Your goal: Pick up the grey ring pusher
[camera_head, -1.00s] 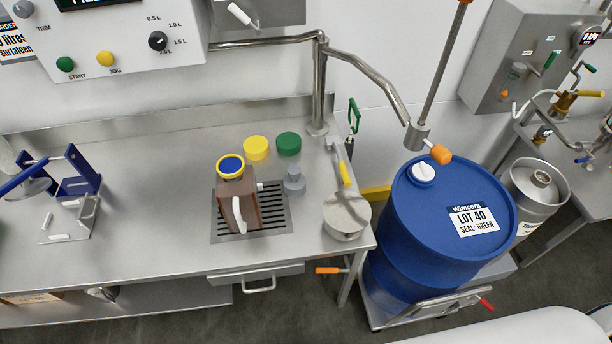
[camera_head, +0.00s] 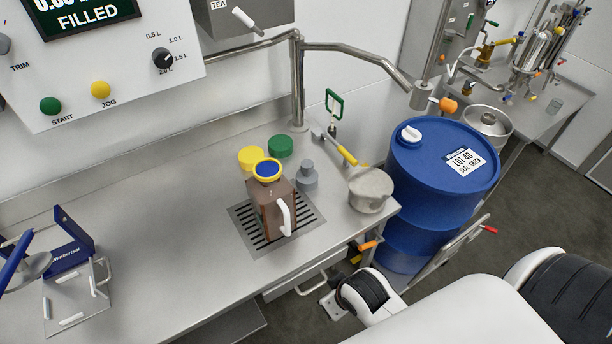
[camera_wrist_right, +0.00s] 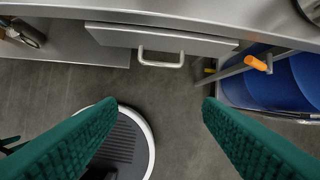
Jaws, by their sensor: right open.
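The grey ring pusher (camera_head: 307,178), a small grey piece with a narrower top on a wider round base, stands upright on the steel bench. It is just right of the brown jug (camera_head: 270,210), beside the drain grate. My right gripper, in the right wrist view (camera_wrist_right: 158,105), is open with green pads apart and nothing between them. It is below and in front of the bench, facing the drawer handle and floor, well away from the pusher. The pusher is not visible in the wrist view. My left gripper is not in view.
Yellow (camera_head: 250,157) and green (camera_head: 281,146) caps lie behind the jug. A steel pot (camera_head: 371,191) and a yellow-handled tool (camera_head: 346,155) are to the right, then a blue drum (camera_head: 440,170). A drawer handle (camera_wrist_right: 160,58) juts from the bench front. Bench left of the grate (camera_head: 165,215) is clear.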

